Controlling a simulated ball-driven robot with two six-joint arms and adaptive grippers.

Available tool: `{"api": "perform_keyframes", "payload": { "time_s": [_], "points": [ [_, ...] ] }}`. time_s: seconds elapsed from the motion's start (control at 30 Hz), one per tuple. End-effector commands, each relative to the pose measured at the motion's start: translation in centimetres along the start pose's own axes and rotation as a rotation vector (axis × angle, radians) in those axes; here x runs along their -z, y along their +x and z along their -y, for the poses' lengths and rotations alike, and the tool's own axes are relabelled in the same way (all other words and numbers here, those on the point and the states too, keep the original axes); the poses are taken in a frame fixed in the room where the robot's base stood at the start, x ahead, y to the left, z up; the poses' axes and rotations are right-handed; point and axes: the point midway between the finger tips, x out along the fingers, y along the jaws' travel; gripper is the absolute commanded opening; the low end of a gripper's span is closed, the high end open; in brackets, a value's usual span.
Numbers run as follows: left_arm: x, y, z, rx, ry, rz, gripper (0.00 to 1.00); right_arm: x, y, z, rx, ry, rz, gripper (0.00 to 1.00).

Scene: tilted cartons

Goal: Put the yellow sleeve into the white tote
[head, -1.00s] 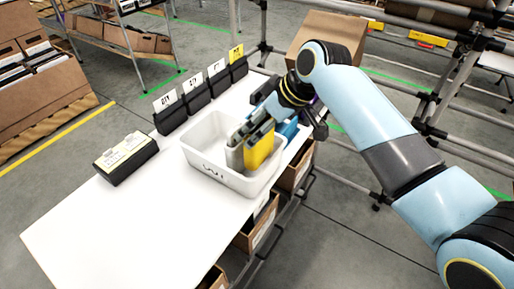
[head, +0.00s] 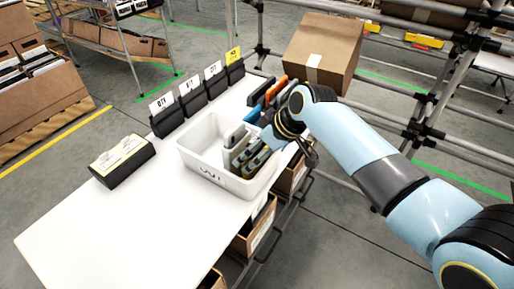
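The white tote (head: 213,180) stands on the white table, open side up. Grey-green sleeves (head: 236,136) stand in it. My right gripper (head: 250,160) is down in the tote's right part, beside these sleeves. Its fingers are small and partly merged with what stands there, so I cannot tell whether they are open or shut. The yellow sleeve does not show clearly; at most a thin yellowish edge shows by the fingers, the rest hidden by the gripper and tote. My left gripper is not in view.
Blue, dark and orange sleeves (head: 276,90) stand behind the tote at the table's far right edge. Several black label holders (head: 192,101) line the back edge. A black box (head: 124,160) lies at left. The table's front is clear. A cardboard box (head: 322,48) stands beyond.

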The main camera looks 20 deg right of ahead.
Motion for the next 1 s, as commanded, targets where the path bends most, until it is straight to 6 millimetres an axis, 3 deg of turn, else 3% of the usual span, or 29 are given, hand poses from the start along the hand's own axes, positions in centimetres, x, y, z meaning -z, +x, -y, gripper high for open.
{"api": "perform_keyframes", "payload": {
  "time_s": [0.37,0.8,1.0],
  "points": [
    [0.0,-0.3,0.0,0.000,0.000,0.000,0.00,0.1,-0.7,-0.1,-0.001,-0.001,0.000,1.00],
    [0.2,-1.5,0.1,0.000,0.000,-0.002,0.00,0.2,-9.7,-0.1,-0.002,-0.004,0.000,1.00],
    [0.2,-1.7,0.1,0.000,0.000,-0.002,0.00,0.1,-11.9,-0.1,-0.001,-0.001,0.001,1.00]
  ]
}}
